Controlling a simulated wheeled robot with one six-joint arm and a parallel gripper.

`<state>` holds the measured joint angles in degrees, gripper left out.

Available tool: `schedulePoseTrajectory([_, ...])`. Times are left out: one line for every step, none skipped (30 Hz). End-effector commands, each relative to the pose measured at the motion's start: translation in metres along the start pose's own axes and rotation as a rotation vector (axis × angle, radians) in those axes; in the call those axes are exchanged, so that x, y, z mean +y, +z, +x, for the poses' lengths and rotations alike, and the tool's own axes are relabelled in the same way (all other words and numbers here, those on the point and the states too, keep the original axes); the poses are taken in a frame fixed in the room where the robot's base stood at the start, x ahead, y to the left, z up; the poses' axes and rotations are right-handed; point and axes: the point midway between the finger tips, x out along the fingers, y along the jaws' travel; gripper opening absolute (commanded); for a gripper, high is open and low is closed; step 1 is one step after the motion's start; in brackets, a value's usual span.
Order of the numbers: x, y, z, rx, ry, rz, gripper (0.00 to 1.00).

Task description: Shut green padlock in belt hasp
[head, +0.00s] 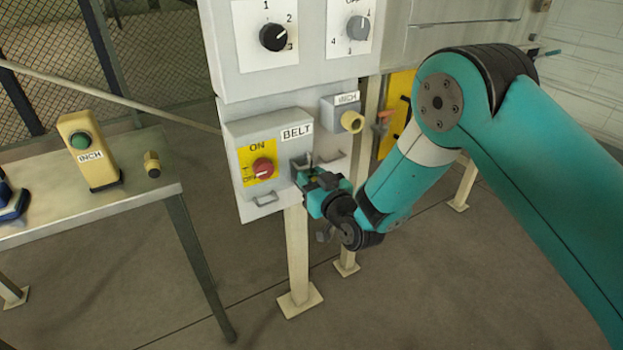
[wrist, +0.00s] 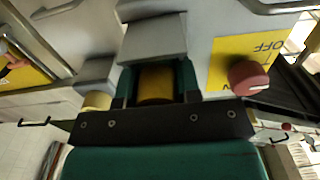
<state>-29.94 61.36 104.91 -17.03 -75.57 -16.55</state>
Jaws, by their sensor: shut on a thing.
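The grey BELT switch box (head: 282,143) has a yellow ON/OFF plate and a red knob (head: 263,168), which also shows in the wrist view (wrist: 248,78). My gripper (head: 312,180) is at the box's right side, below the BELT label. In the wrist view my gripper (wrist: 156,98) is shut on a small block with an amber face between dark green sides, which I take as the green padlock (wrist: 155,86). A grey block (wrist: 152,42) is just beyond it. The padlock's shackle and the hasp are hidden, so I cannot tell whether they are engaged.
A grey INCH box (head: 341,106) with a yellow socket sits above right of my gripper. A metal loop (head: 266,198) hangs under the BELT box. At left, a bench (head: 85,208) holds a yellow INCH button box (head: 90,150) and a small yellow plug (head: 152,163).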

Motion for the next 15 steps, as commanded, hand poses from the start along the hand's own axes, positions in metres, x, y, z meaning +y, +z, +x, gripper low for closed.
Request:
schedulePoseTrajectory([0.0003, -0.0065, 0.0028, 0.019, 0.001, -0.001, 0.00])
schedulePoseTrajectory([0.0003, -0.0062, 0.0028, 0.020, 0.001, -0.001, 0.00])
schedulePoseTrajectory([0.0003, -0.0057, 0.0028, 0.020, 0.001, 0.000, 0.00])
schedulePoseTrajectory([0.0003, -0.0054, 0.0028, 0.020, 0.001, 0.000, 0.00])
schedulePoseTrajectory([0.0004, -0.0052, 0.0028, 0.020, 0.001, 0.000, 0.00])
schedulePoseTrajectory([0.0004, -0.0049, 0.0028, 0.019, 0.001, 0.000, 0.00])
schedulePoseTrajectory([0.0004, -0.0049, 0.0028, 0.019, 0.001, 0.000, 0.00])
schedulePoseTrajectory([0.0004, -0.0049, 0.0027, 0.019, 0.001, 0.000, 0.00])
schedulePoseTrajectory([0.0004, -0.0049, 0.0026, 0.019, 0.001, 0.000, 0.00])
schedulePoseTrajectory([0.0004, -0.0049, 0.0026, 0.018, 0.002, 0.000, 0.00])
schedulePoseTrajectory([0.0004, -0.0048, 0.0025, 0.018, 0.002, 0.000, 0.00])
schedulePoseTrajectory([0.0004, -0.0047, 0.0024, 0.017, 0.001, 0.000, 0.00])
schedulePoseTrajectory([0.0004, -0.0046, 0.0024, 0.017, 0.001, 0.000, 0.00])
schedulePoseTrajectory([0.0005, -0.0044, 0.0024, 0.017, 0.001, 0.000, 0.34])
schedulePoseTrajectory([0.0004, -0.0043, 0.0023, 0.016, 0.001, 0.000, 0.43])
